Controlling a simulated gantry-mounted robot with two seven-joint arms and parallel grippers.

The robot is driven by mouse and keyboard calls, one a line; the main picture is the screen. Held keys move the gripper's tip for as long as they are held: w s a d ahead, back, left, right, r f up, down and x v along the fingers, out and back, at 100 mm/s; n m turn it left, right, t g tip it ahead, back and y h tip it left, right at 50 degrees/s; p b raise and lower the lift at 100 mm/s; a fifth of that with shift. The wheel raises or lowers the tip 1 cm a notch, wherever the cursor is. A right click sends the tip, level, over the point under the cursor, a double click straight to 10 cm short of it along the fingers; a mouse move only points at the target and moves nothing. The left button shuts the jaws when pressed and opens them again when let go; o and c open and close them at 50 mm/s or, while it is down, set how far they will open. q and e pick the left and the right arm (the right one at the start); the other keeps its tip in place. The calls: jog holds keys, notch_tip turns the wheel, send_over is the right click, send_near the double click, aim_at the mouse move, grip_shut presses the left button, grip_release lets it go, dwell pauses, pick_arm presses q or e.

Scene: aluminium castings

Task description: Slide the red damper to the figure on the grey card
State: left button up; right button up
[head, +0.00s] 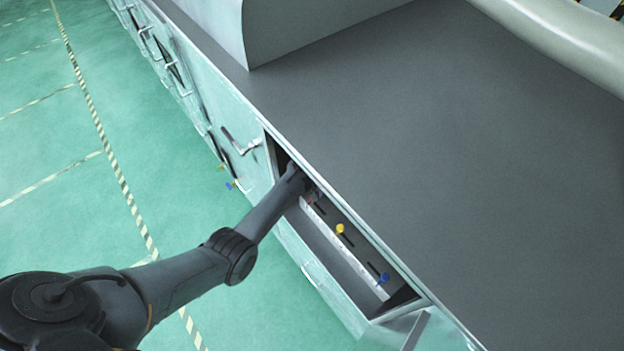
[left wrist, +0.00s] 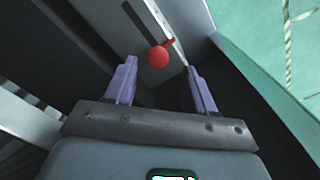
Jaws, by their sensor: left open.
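In the left wrist view the red damper has a round red knob (left wrist: 158,57) and a short red arm beside a dark slot in a pale strip (left wrist: 160,20). My left gripper (left wrist: 161,64) is open. Its two purple fingers stand apart on either side of the knob in the picture; I cannot tell whether either touches it. In the head view my left arm reaches into the open recess under the bench top, and its gripper is mostly hidden there. I cannot make out a grey card or its figure in either view.
Along the strip in the recess stand a yellow knob (head: 340,229) and a blue knob (head: 384,278), each by a dark slot. The bench edge (head: 350,232) overhangs close to my arm. Cabinet handles (head: 240,143) stick out at the left.

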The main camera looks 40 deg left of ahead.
pick_arm(q)
notch_tip(320, 180, up, 8)
dwell(0.4)
dwell(0.3)
